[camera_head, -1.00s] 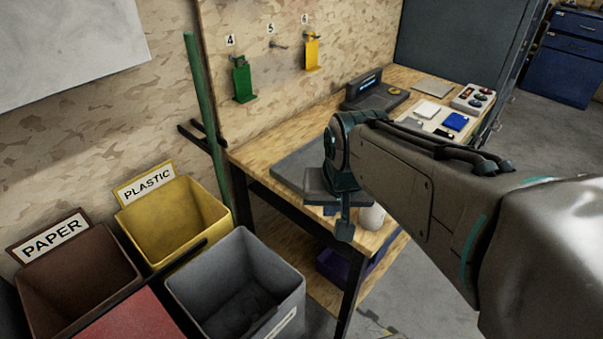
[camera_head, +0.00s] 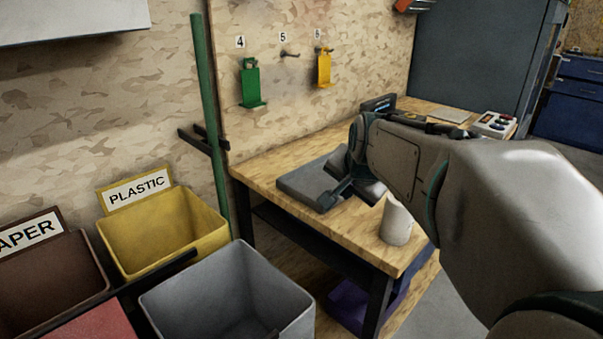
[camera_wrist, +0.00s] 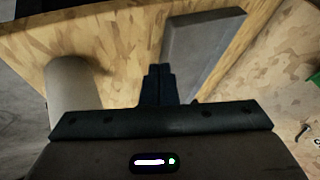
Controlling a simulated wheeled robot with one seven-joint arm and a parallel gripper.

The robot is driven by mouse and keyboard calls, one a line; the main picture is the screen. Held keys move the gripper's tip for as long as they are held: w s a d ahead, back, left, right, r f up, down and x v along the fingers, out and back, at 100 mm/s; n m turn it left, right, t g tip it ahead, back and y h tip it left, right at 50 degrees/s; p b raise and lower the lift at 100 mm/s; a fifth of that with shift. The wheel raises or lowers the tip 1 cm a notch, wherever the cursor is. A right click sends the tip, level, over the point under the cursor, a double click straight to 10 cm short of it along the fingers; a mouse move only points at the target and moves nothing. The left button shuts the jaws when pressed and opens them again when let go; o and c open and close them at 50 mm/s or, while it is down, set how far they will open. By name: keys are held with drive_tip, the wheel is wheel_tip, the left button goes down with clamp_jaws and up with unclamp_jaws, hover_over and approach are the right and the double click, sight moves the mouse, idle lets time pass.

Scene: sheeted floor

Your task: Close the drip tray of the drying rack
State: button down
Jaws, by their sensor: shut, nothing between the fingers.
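I make out no drying rack or drip tray for certain in either view. A flat grey slab (camera_head: 300,183) lies on the wooden workbench (camera_head: 268,159); I cannot tell whether it belongs to a rack. The slab also shows in the wrist view (camera_wrist: 195,45), just beyond the fingers. My gripper (camera_head: 338,192) is over the bench by the slab, partly hidden by my arm. In the wrist view my gripper (camera_wrist: 159,70) has its dark fingers together with nothing between them. I cannot tell whether they touch the slab.
A whitish cylinder (camera_head: 396,222) stands near the bench's front edge and shows left of the fingers in the wrist view (camera_wrist: 72,88). A yellow PLASTIC bin (camera_head: 165,235), a grey bin (camera_head: 230,300) and a brown bin (camera_head: 50,270) stand left. A green pole (camera_head: 207,100) stands behind.

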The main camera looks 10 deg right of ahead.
drive_tip(key=b+x, duration=0.2)
drive_tip(key=x, duration=0.6)
drive_tip(key=shift+f, duration=0.1)
drive_tip(key=shift+w, duration=0.1)
